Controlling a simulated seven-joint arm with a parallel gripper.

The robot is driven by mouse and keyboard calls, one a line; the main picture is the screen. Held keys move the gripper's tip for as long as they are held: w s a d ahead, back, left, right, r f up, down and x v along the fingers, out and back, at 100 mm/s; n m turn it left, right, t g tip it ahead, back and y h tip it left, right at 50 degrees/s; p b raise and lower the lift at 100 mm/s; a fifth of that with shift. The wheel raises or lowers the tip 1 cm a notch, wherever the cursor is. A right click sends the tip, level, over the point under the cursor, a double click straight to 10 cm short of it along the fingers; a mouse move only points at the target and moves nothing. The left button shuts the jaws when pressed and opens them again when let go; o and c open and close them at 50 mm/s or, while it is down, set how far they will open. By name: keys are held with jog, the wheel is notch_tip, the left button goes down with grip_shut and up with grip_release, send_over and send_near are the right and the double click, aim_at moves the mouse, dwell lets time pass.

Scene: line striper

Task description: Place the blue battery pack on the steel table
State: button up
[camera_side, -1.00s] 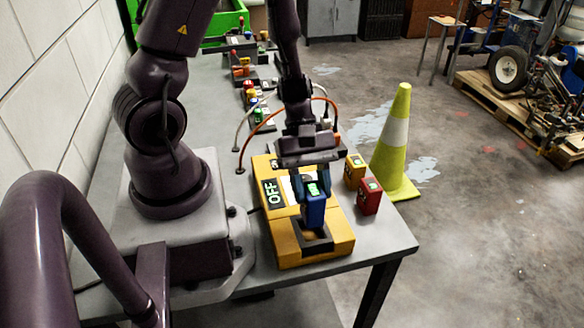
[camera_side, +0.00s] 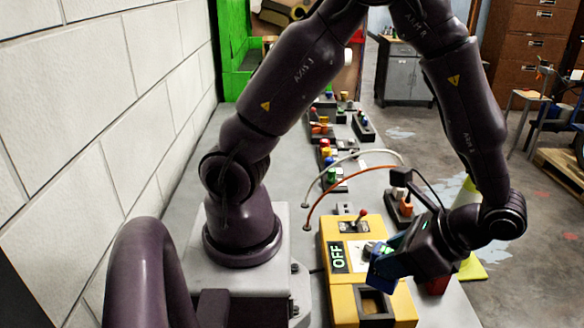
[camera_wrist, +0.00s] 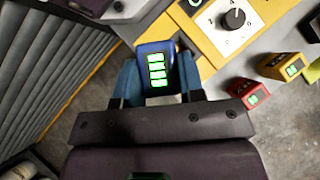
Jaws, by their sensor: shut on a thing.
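The blue battery pack (camera_side: 380,272) is held tilted above the yellow machine marked OFF (camera_side: 340,296) in the side view. In the wrist view the pack (camera_wrist: 157,62) shows lit green bars and sits between the two fingers. My gripper (camera_wrist: 158,82) is shut on it; the gripper also shows in the side view (camera_side: 388,266), tilted toward the left. The machine's square recess (camera_side: 375,303) is dark and looks empty. The steel table (camera_side: 452,312) lies under the machine, with bare top near its right front.
A red pack (camera_wrist: 249,94) and a yellow pack (camera_wrist: 284,66) stand beside the machine. Cables arch behind it. Several small control boxes (camera_side: 330,160) line the table further back. A yellow cone (camera_side: 472,265) stands on the floor to the right.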

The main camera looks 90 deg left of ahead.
jog(key=shift+w+a+r+m+t+y, duration=0.35)
jog(key=shift+w+a+m, duration=0.1)
jog(key=shift+a+m, duration=0.2)
jog(key=shift+m, duration=0.35)
jog(key=shift+w+d+f, duration=0.25)
jog(key=shift+w+f, duration=1.85)
jog(key=shift+w, duration=0.25)
jog(key=shift+w+d+f, duration=0.2)
jog(key=shift+w+f, duration=1.9)
jog(key=shift+w, duration=0.2)
jog(key=shift+w+d+f, duration=0.25)
jog(key=shift+w+f, duration=1.85)
jog(key=shift+w, duration=0.25)
jog(key=shift+f, duration=0.1)
jog(key=o, duration=0.9)
